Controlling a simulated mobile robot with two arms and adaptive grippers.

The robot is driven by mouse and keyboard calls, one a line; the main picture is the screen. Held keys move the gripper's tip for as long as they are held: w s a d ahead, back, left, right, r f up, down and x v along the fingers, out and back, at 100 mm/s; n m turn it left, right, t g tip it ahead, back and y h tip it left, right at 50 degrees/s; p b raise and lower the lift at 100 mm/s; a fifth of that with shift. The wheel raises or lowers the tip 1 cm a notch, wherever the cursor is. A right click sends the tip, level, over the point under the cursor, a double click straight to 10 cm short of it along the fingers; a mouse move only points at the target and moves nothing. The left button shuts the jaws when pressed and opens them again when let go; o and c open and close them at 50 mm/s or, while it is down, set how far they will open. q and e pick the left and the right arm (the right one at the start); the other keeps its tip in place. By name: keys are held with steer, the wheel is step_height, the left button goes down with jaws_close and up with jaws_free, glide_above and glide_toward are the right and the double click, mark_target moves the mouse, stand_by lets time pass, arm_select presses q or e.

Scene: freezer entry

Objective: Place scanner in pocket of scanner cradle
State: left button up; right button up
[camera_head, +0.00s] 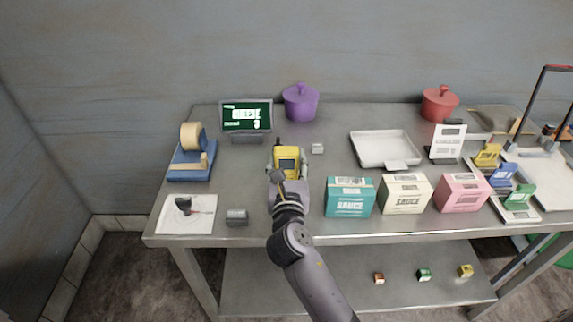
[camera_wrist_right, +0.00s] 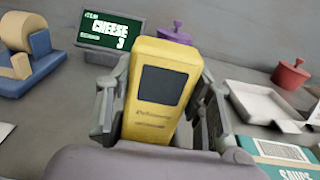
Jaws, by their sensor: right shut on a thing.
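The scanner is a yellow handheld device (camera_head: 287,154) with a dark screen, above the left half of the metal table in the head view. In the right wrist view the scanner (camera_wrist_right: 163,85) stands nearly upright between the two grey fingers. My right gripper (camera_head: 288,176) is shut on it, with a finger on each side. The scanner's lower end is hidden by the gripper. I cannot make out the scanner cradle or its pocket with certainty in either view. My left gripper is not in view.
A display (camera_head: 246,116) reading CHEESE stands behind, with a purple pot (camera_head: 300,103) beside it. A tape dispenser (camera_head: 194,160) is at left. A teal sauce box (camera_head: 348,198) stands right of my arm. A small grey block (camera_head: 317,148) and a darker one (camera_head: 237,216) lie nearby.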

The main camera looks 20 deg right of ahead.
steer(key=shift+f, duration=0.15)
steer(key=o, duration=1.3)
steer(key=shift+s, duration=0.15)
steer(key=shift+b+v, duration=0.85)
steer(key=shift+v, duration=5.05)
